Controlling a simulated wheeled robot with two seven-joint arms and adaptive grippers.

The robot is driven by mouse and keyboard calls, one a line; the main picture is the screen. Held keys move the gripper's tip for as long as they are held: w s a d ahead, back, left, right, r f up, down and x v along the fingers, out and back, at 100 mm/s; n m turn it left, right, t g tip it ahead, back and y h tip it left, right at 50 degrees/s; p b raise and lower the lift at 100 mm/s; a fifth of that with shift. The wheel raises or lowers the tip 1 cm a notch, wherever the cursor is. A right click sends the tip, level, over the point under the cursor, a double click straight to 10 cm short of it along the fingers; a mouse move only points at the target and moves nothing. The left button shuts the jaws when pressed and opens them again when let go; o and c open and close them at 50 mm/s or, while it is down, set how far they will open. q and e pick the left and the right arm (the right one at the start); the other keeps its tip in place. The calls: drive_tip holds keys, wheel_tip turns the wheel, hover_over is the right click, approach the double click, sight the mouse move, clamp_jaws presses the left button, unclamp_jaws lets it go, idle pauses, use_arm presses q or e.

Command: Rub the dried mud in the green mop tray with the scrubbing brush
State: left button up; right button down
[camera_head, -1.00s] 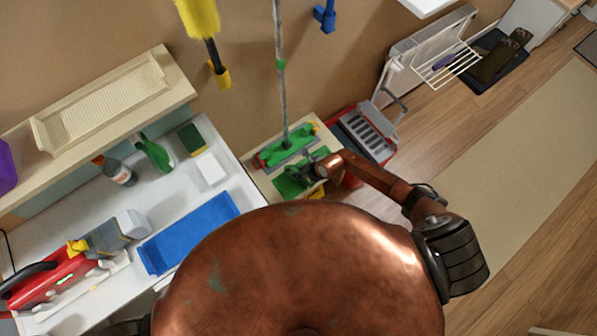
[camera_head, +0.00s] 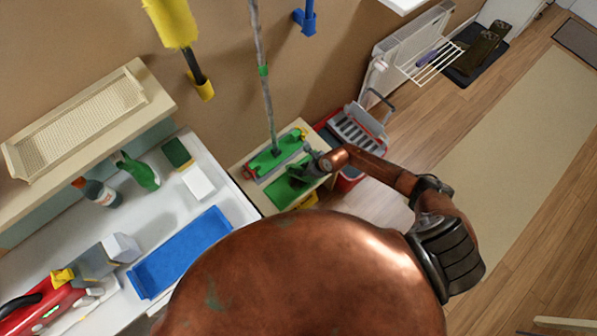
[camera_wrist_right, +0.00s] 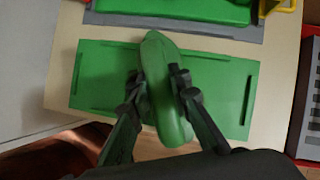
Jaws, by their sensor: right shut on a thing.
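The green mop tray (camera_head: 283,194) lies flat on a pale stand in the head view, just in front of the mop head. In the right wrist view the tray (camera_wrist_right: 100,82) is a flat green rectangle with low ridges. My right gripper (camera_head: 306,171) is over the tray. In the wrist view its fingers (camera_wrist_right: 155,80) are shut on a long green scrubbing brush (camera_wrist_right: 166,100), seen from above over the tray's middle. I cannot tell whether its underside touches the tray. I can make out no dried mud. My left gripper is not in view.
A green mop head (camera_head: 275,156) with its upright pole stands behind the tray. A red and grey bucket (camera_head: 352,135) is close on the right. A white counter (camera_head: 165,215) with a blue tray (camera_head: 180,252) and bottles is left.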

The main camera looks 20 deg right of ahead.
drive_tip(key=shift+w+d+f+b, duration=0.1)
drive_tip(key=shift+w+d+b, duration=0.25)
drive_tip(key=shift+d, duration=0.35)
drive_tip(key=shift+w+d+f+b, duration=0.15)
drive_tip(key=shift+d+b, duration=0.3)
drive_tip(key=shift+d, duration=0.25)
drive_tip(key=shift+w+d+r+b, duration=0.1)
drive_tip(key=shift+w+d+b, duration=0.15)
drive_tip(key=shift+d, duration=0.35)
drive_tip(key=shift+w+d+r+b, duration=0.1)
drive_tip(key=shift+d+b, duration=0.2)
drive_tip(key=shift+d, duration=0.3)
drive_tip(key=shift+w+d+b, duration=0.2)
drive_tip(key=shift+d+b, duration=0.1)
drive_tip(key=shift+d, duration=0.3)
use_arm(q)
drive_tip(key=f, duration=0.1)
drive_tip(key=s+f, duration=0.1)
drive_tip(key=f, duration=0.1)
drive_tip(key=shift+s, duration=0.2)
use_arm(e)
drive_tip(key=shift+r, duration=0.1)
drive_tip(key=shift+w+r, duration=0.1)
